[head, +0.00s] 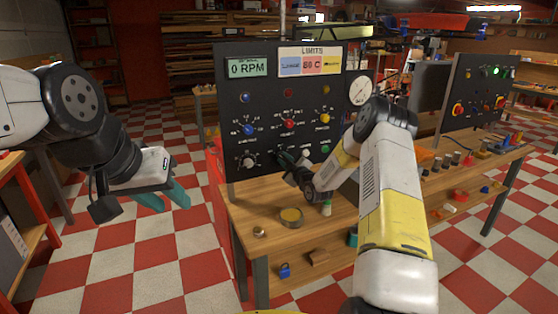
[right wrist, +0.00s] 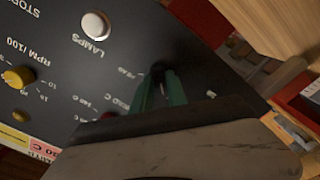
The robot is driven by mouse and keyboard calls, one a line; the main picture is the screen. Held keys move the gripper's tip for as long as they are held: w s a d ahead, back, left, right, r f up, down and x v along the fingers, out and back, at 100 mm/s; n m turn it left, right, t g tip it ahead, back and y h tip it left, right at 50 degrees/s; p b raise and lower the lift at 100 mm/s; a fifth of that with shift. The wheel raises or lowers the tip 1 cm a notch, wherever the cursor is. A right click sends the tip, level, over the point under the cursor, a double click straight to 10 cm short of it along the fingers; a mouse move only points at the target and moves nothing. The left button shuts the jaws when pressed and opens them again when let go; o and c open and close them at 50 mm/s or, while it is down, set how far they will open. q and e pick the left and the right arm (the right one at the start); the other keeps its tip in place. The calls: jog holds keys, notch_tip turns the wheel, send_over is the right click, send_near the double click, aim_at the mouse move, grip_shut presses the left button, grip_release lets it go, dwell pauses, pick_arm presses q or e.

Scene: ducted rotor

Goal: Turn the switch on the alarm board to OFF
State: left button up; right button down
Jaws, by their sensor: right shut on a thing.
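The dark front board (head: 233,115) stands upright on the wooden table, with a "0 RPM" display, a "LIMITS" plate, lamps and knobs. My right gripper (head: 283,157) is at its lower row and shut on a small dark switch. In the right wrist view the board appears upside down, and the teal fingers (right wrist: 162,88) close around the dark switch (right wrist: 158,69). The fingers partly hide the switch, and its setting cannot be read. Another lower knob (head: 248,162) is to the left. My left gripper (head: 173,202) is open and empty, left of the board.
A second board (head: 480,95) with a green lamp stands at the right. Checkered floor is clear at the left.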

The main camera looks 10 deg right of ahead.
jog(key=m, duration=0.5)
jog(key=shift+m, duration=2.2)
jog(key=shift+f, duration=0.1)
jog(key=c, duration=1.3)
grip_release()
jog(key=v, duration=0.8)
jog(key=shift+a, duration=0.1)
